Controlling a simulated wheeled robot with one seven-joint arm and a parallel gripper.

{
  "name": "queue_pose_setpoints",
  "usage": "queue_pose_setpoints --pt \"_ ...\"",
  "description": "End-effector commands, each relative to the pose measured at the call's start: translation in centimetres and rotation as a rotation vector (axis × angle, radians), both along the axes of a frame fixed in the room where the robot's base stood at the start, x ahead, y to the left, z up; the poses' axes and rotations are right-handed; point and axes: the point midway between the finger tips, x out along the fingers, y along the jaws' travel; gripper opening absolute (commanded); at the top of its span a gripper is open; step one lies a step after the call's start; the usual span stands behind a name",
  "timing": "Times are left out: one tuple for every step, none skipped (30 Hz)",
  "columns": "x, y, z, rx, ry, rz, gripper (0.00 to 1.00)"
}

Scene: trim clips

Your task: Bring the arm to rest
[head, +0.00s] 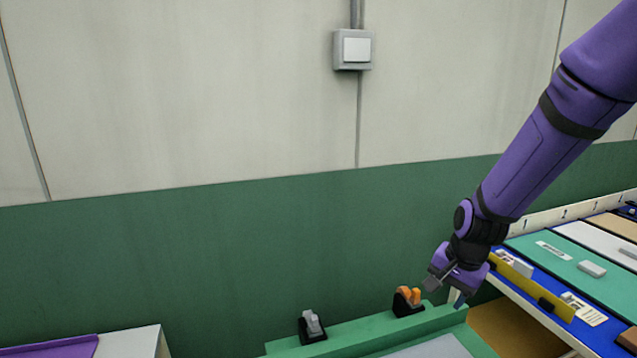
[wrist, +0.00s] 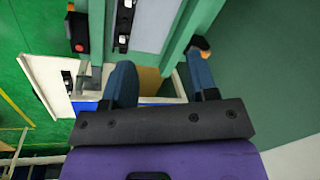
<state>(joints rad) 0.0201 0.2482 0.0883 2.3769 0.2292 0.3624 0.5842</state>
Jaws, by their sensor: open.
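My gripper (head: 449,284) is at the end of my purple arm, at the lower right of the head view. It hangs just above and right of an orange clip on a black holder (head: 408,301), apart from it as far as I can tell. In the wrist view the two dark blue fingers of my gripper (wrist: 160,65) are spread with nothing between them. An orange-and-black piece (wrist: 201,47) shows by the right fingertip; whether they touch is unclear. A grey clip on a black holder (head: 312,326) stands further left on the green ledge (head: 360,333).
A blue workbench (head: 515,278) with green and white panels, a yellow bar (head: 530,285) and small grey blocks lies at the right. A white table corner with a purple sheet (head: 50,346) is at lower left. A switch box (head: 353,49) is on the wall. Space left of my arm is free.

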Motion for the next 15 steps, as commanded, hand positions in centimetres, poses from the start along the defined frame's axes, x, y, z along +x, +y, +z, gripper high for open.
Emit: queue_pose_setpoints --pt "-0.4 -0.1 1.8 -0.008 -0.023 0.029 0.53" --pt "-0.7 -0.2 2.7 -0.013 -0.034 0.049 0.53" --pt "-1.1 -0.4 3.8 -0.020 -0.047 0.073 0.53" --pt "-1.5 -0.4 4.7 -0.025 -0.055 0.092 0.53" --pt "-1.9 -0.5 5.5 -0.031 -0.066 0.110 0.53" --pt "-2.4 -0.6 6.6 -0.039 -0.077 0.136 0.53" --pt "-2.8 -0.7 7.4 -0.045 -0.087 0.154 0.53" --pt "-3.3 -0.8 8.2 -0.051 -0.095 0.173 0.53" --pt "-3.8 -0.9 9.2 -0.060 -0.108 0.196 0.53" --pt "-4.3 -1.0 10.0 -0.067 -0.118 0.215 0.53" --pt "-4.8 -1.1 10.8 -0.074 -0.128 0.232 0.53" --pt "-5.5 -1.3 11.7 -0.084 -0.138 0.257 0.53" --pt "-6.0 -1.3 12.4 -0.091 -0.148 0.273 0.53" --pt "-6.5 -1.4 13.1 -0.098 -0.156 0.292 0.53" --pt "-7.3 -1.6 14.0 -0.109 -0.168 0.314 0.53"
